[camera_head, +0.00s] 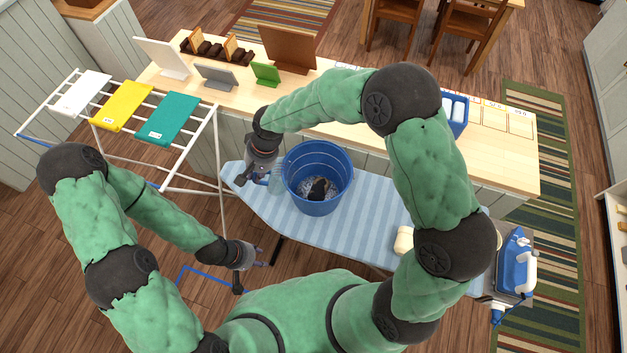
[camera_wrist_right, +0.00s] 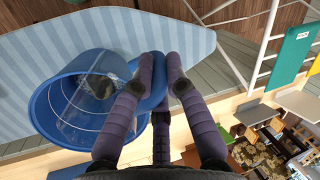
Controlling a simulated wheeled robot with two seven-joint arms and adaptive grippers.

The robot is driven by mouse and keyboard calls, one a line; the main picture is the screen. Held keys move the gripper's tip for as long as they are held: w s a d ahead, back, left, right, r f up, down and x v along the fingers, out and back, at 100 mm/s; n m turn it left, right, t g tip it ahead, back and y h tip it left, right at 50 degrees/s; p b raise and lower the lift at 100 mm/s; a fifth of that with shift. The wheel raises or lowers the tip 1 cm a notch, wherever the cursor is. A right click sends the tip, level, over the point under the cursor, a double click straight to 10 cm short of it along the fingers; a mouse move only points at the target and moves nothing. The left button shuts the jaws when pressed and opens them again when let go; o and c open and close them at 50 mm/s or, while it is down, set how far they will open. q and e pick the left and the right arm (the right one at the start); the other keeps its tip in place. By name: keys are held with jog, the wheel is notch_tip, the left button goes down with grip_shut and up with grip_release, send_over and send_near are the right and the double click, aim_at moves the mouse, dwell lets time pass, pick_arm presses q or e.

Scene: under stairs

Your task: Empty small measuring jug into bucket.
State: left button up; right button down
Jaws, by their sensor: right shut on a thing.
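The blue bucket (camera_head: 318,178) stands upright on the ironing board, with a dark thing and greyish, whitish contents inside. It also shows at left in the right wrist view (camera_wrist_right: 40,115). A small, pale see-through jug (camera_head: 276,181) is just left of the bucket, at my right gripper (camera_head: 262,178). My right gripper is shut on the jug; the fingers hide part of it. In the right wrist view, a blue rounded piece shows between the fingertips (camera_wrist_right: 160,75). The jug's contents cannot be made out. My left gripper (camera_head: 262,257) is open and empty, low in front of the board.
The striped ironing board (camera_head: 365,220) bears the bucket and a cream roll-like thing (camera_head: 404,240). A blue and white iron-like appliance (camera_head: 515,265) is at its right end. A drying rack (camera_head: 180,150) stands left. A long counter (camera_head: 330,100) with stands lies behind.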

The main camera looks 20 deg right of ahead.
jog(key=shift+a+f+h, duration=0.8)
jog(key=shift+w, duration=0.1)
jog(key=shift+w+a+r+g+h, duration=0.2)
jog(key=shift+r+h, duration=0.25)
jog(key=shift+r, duration=0.5)
jog(key=shift+s+a+r+g+h, duration=0.1)
jog(key=shift+a+r+h, duration=0.3)
jog(key=shift+r, duration=0.55)
jog(key=shift+d, duration=0.1)
